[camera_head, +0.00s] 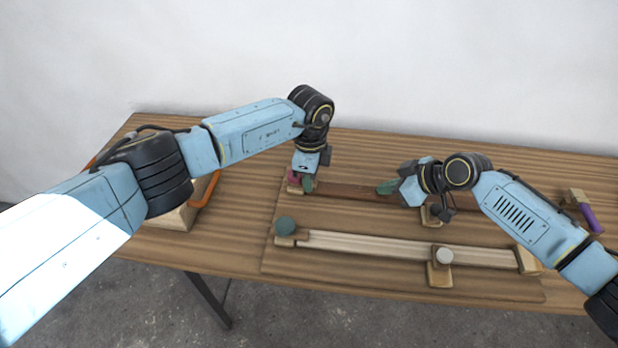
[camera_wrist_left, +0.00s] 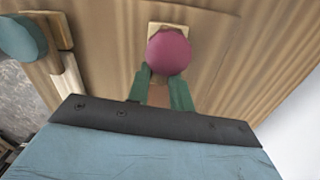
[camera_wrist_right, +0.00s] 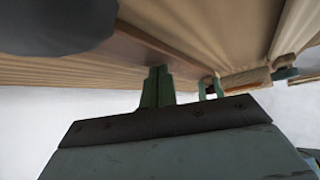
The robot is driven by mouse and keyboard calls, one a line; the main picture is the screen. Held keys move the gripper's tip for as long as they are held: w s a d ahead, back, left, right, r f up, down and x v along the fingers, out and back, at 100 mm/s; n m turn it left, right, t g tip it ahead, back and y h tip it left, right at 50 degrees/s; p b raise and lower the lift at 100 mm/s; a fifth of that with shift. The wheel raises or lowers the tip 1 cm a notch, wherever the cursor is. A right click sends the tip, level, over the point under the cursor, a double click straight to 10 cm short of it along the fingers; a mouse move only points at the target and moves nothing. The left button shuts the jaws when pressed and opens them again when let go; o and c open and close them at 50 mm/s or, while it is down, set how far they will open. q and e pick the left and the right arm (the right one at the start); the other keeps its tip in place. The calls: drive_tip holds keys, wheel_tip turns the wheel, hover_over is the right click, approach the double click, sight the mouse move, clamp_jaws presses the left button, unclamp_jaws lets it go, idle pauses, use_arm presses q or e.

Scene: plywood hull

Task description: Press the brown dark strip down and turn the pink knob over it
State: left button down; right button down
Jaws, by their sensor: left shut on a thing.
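The pink knob (camera_head: 294,178) sits on a small wooden block at the left end of the brown dark strip (camera_head: 350,191). In the left wrist view the round pink knob (camera_wrist_left: 169,50) is between the green fingers of my left gripper (camera_wrist_left: 166,82), which is shut on it. My right gripper (camera_head: 386,187) is at the strip, right of the pink knob. In the right wrist view its green fingers (camera_wrist_right: 157,86) are together with their tips at the strip's edge (camera_wrist_right: 150,45); contact is hard to tell. My left gripper (camera_head: 303,182) partly hides the knob's block in the head view.
A light strip (camera_head: 390,247) runs nearer the front, with a teal knob (camera_head: 285,225) at its left end and a grey knob (camera_head: 443,256) near its right part. A purple handle (camera_head: 590,218) lies right. An orange handle (camera_head: 207,190) stands left.

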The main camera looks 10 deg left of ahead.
use_arm(q)
drive_tip(key=c, duration=1.2)
unclamp_jaws()
use_arm(e)
drive_tip(key=shift+s+f, duration=0.1)
use_arm(q)
drive_tip(key=shift+o, duration=0.2)
drive_tip(key=shift+r, duration=0.1)
drive_tip(key=shift+r, duration=3.4)
drive_tip(key=shift+r, duration=0.15)
drive_tip(key=shift+r+p, duration=2.75)
drive_tip(key=shift+p, duration=0.15)
use_arm(e)
drive_tip(key=shift+r, duration=3.6)
drive_tip(key=shift+r, duration=0.1)
use_arm(q)
wheel_tip(320, 180, up, 4)
drive_tip(key=p, duration=0.4)
use_arm(e)
wheel_tip(320, 180, up, 5)
drive_tip(key=shift+f, duration=0.1)
